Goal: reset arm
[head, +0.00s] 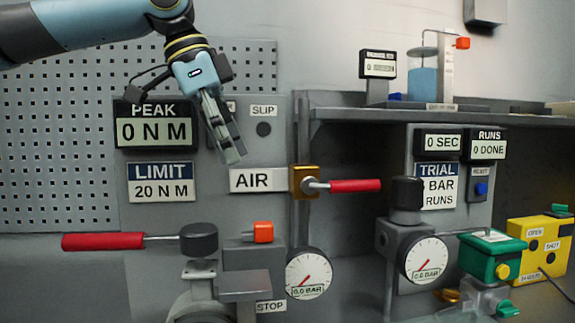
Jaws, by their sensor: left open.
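My left arm comes in from the upper left. My left gripper (228,143) hangs with its fingers pointing down, in front of the grey panel between the "PEAK 0 N M" display (155,126) and the "SLIP" lamp. It is open, and nothing shows between its fingers. It is apart from the red-handled air lever (352,186) on the brass valve, which lies to its lower right and points right. Another red-handled lever (104,241) points left from a dark round hub at the lower left. My right gripper is not in view.
A shelf (400,116) juts out at the right above the "0 SEC" display (438,143). Two pressure gauges (309,273) (426,259) stand low in front. A green box (490,254) and a yellow box (540,248) are at the lower right. The pegboard (60,130) on the left is bare.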

